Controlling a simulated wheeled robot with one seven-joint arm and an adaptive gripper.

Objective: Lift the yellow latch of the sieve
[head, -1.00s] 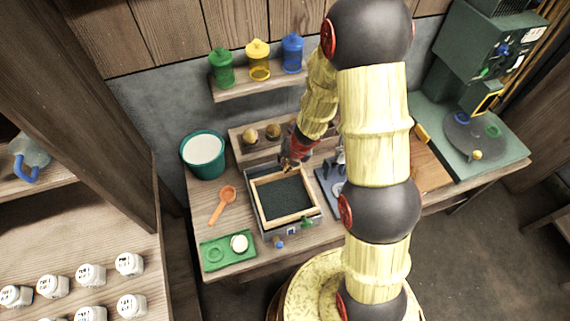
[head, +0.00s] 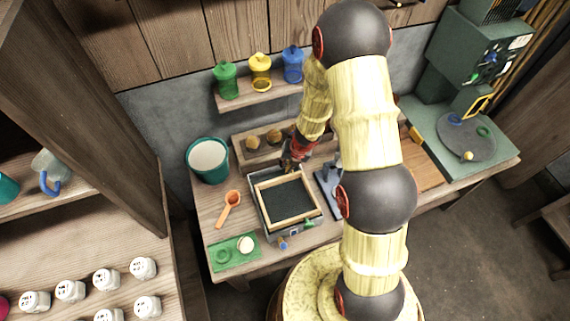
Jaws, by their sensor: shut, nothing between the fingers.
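The sieve (head: 262,211) is a grey box with a light wooden frame around a dark mesh, on the wooden workbench. My gripper (head: 289,169) is at the back edge of the sieve, pointing down, with its fingers shut and nothing held. I cannot make out the yellow latch; the gripper and its small size in the view may hide it. Whether the fingertips touch the sieve cannot be told. A green knob (head: 309,223) and a blue knob (head: 283,244) show on the sieve's front side.
A shelf (head: 240,103) with coloured jars is behind.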

